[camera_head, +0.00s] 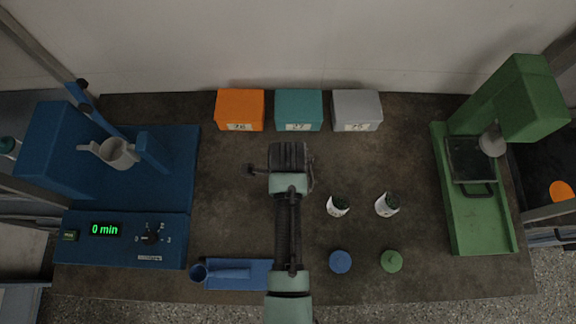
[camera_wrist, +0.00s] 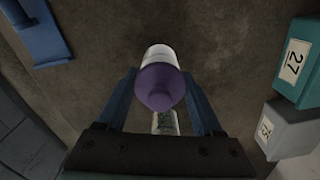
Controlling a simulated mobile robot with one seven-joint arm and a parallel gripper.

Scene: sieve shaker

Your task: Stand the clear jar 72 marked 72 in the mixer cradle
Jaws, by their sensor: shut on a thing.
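My gripper (camera_head: 290,160) is above the middle of the bench and hides what it holds in the head view. In the wrist view its blue fingers (camera_wrist: 160,95) are shut on a jar (camera_wrist: 160,52) with a purple lid (camera_wrist: 158,88) and a pale body. No number on the jar can be read. The mixer is the blue machine (camera_head: 180,185) at the left, with a display reading "0 min". Its cradle (camera_head: 118,152), a pale ring-like holder on a blue arm, looks empty. The held jar is well to the right of the cradle.
Two open jars with dark contents (camera_head: 338,205) (camera_head: 387,205) stand right of my arm, before a blue lid (camera_head: 340,261) and a green lid (camera_head: 391,261). Orange (camera_head: 240,105), teal (camera_head: 298,105) and grey (camera_head: 357,105) boxes line the back. A green press (camera_head: 480,225) stands right.

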